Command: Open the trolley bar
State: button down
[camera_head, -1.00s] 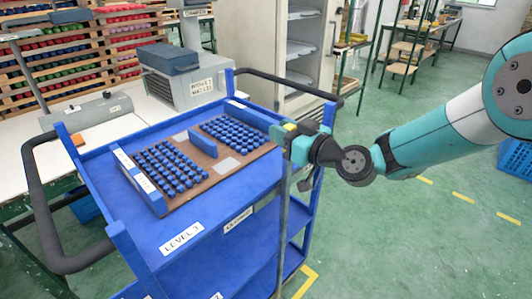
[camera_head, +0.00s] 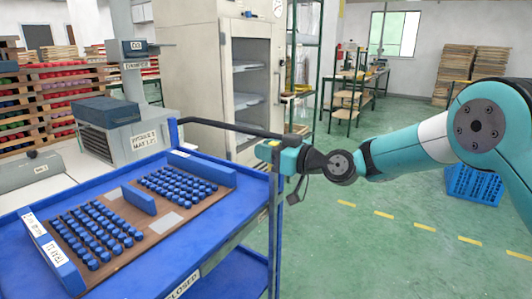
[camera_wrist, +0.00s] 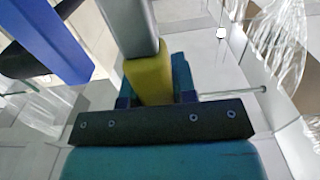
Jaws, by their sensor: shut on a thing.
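The blue trolley (camera_head: 228,232) stands at the lower left in the head view. A thin grey upright bar (camera_head: 273,225) runs down near its right corner post. My gripper (camera_head: 271,150) is at the top of this bar, beside the trolley's top right corner. In the wrist view, my gripper (camera_wrist: 152,98) is shut on the grey bar (camera_wrist: 135,28) at its yellow end (camera_wrist: 147,80). The jaws hide part of the yellow end. A "CLOSED" label (camera_head: 183,286) shows on the trolley's front edge.
A brown board (camera_head: 145,228) with several blue pieces lies on the trolley's top shelf. A dark push handle (camera_head: 225,125) runs behind it. A beige cabinet (camera_head: 205,65) stands behind the trolley. The green floor (camera_head: 350,245) to the right is clear up to a blue crate (camera_head: 470,185).

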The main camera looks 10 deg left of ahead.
jog(key=shift+d, duration=0.1)
jog(key=c, duration=1.1)
grip_release()
jog(key=shift+o, duration=0.9)
jog(key=shift+s, duration=0.1)
jog(key=b+v, duration=0.3)
jog(key=v, duration=1.4)
jog(key=shift+s+d, duration=0.1)
